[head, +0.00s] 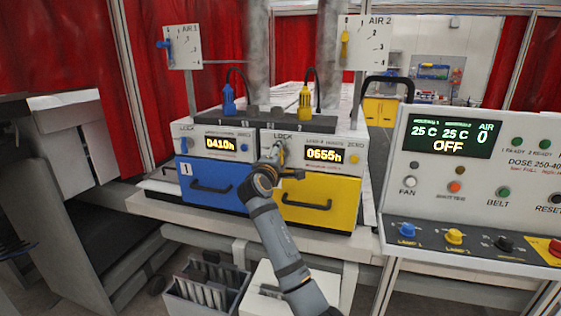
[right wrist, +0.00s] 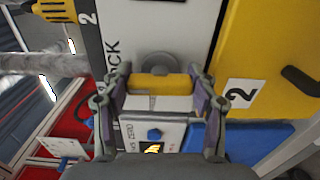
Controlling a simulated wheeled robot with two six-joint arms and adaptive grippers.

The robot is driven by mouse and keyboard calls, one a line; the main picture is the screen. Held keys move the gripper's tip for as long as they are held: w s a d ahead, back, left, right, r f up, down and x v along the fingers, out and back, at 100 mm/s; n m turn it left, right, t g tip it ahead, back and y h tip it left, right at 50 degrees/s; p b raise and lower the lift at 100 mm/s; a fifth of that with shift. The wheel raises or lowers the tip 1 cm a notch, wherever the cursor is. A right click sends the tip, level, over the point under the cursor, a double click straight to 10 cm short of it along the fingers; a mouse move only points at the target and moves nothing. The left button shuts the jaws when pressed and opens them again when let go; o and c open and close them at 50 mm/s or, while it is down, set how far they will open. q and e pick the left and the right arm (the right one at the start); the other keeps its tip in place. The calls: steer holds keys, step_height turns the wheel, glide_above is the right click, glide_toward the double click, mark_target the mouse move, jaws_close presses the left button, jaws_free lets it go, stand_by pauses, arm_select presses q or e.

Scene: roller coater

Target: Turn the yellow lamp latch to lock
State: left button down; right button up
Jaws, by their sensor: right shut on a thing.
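The yellow lamp latch (right wrist: 158,83) shows in the right wrist view as a short yellow bar below a round grey knob base (right wrist: 157,62). It sits on the white panel of lamp unit 2, near the printed word LOCK. My right gripper (right wrist: 160,86) is shut on it, one finger at each end of the bar. In the head view my right gripper (head: 277,163) covers the latch on the unit with the yellow drawer (head: 318,203). The latch's exact angle to the panel is hard to tell. My left gripper is not in view.
The blue-drawer unit (head: 209,185) stands just left, with its own blue latch (head: 184,143). A control console (head: 470,165) stands at the right. Blue (head: 228,99) and yellow (head: 305,101) plugs with cables stand on top of the units. A grey bin (head: 205,285) is below.

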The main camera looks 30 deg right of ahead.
steer(key=shift+m, duration=0.3)
steer(key=o, duration=1.2)
steer(key=shift+c, duration=0.2)
steer(key=v, duration=1.2)
